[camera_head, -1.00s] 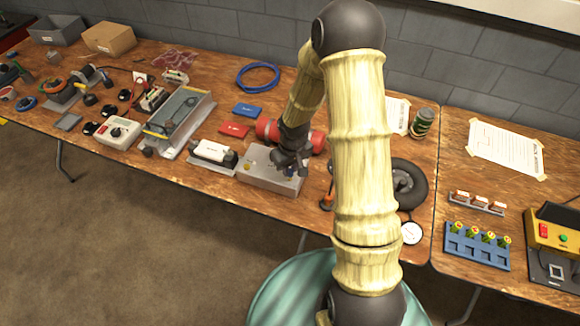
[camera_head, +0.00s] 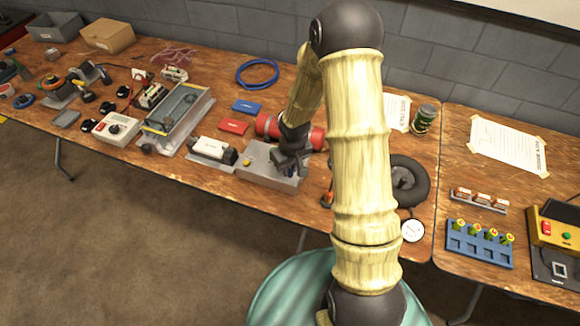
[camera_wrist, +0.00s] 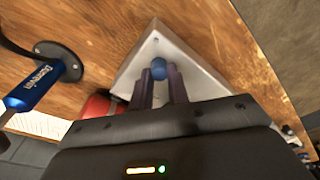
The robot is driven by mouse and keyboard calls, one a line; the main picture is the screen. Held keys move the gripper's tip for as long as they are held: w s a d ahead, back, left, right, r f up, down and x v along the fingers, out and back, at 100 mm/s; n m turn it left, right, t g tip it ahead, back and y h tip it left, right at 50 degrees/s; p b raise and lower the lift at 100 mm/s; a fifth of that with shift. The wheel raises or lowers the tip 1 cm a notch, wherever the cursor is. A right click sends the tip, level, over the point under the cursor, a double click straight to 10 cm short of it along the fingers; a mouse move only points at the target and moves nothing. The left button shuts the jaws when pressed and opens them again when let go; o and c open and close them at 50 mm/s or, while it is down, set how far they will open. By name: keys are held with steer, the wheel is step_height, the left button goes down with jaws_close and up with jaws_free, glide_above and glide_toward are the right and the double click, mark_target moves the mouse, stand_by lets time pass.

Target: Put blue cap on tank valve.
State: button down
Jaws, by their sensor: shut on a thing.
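My gripper (camera_head: 291,170) is over the grey metal box (camera_head: 262,178) at the table's front edge. In the wrist view, the two fingers of my gripper (camera_wrist: 159,78) are shut on the blue cap (camera_wrist: 159,66), which is small and round and sits between the fingertips. The box top (camera_wrist: 200,78) lies below the cap; whether the cap touches it I cannot tell. A red cylindrical tank (camera_head: 308,138) lies just behind the box and is partly hidden by my arm. I cannot make out the tank valve in either view.
A yellow knob (camera_head: 247,161) stands on the box's left part. Red (camera_head: 234,127) and blue (camera_head: 246,107) packets lie behind. A black tyre (camera_head: 410,180) is to the right.

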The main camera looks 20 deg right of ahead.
steer(key=shift+f, duration=0.2)
steer(key=c, duration=1.3)
jaws_free()
steer(key=shift+r, duration=0.15)
steer(key=r, duration=0.5)
steer(key=s+r+p, duration=0.1)
steer(key=r, duration=1.1)
steer(key=shift+s+d, duration=0.25)
steer(key=shift+s, duration=0.15)
